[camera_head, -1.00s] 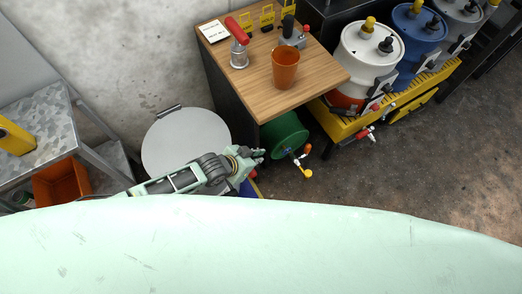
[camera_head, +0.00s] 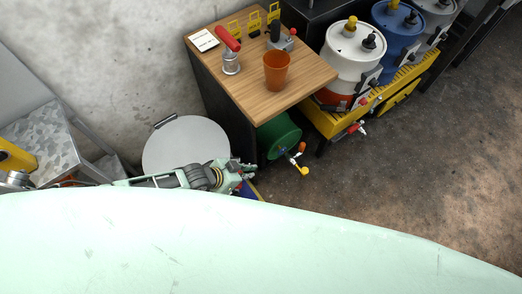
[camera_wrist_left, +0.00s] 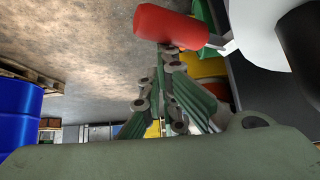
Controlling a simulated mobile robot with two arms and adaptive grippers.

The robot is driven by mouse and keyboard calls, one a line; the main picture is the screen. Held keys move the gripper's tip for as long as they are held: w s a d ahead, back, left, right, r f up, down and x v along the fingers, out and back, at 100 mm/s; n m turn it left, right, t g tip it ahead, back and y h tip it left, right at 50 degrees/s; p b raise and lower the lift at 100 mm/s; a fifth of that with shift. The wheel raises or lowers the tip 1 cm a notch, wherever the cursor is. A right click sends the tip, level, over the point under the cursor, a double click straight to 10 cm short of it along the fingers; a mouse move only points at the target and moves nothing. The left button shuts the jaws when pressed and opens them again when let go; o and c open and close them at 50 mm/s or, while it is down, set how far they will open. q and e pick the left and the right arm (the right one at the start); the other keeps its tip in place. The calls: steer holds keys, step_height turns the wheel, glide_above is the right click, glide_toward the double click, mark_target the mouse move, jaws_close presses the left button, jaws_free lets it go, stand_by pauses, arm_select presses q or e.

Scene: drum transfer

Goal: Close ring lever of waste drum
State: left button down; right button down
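The waste drum shows mostly as a round pale grey lid (camera_head: 188,142) in the head view, left of the wooden-topped cabinet. Its body is largely hidden by my arm and the pale green surface in front. My left gripper (camera_head: 240,172) is at the lid's right front edge. In the left wrist view, a red handle (camera_wrist_left: 168,24) on a light metal lever is large at the top, close past the tips of my left gripper (camera_wrist_left: 168,52). The fingers look drawn together, with nothing seen between them; contact with the handle cannot be told. My right gripper is not in view.
A green drum (camera_head: 279,136) with a tap lies beside the cabinet. Several drums stand on a yellow pallet (camera_head: 328,122) at right. Open floor (camera_head: 400,180) lies at right.

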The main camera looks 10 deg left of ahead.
arm_select(q)
steer(key=shift+s+a+f, duration=0.1)
steer(key=shift+s+a, duration=0.5)
steer(key=shift+s, duration=0.05)
steer(key=shift+s+a+f, duration=0.1)
steer(key=shift+a, duration=0.05)
steer(key=shift+p, duration=0.3)
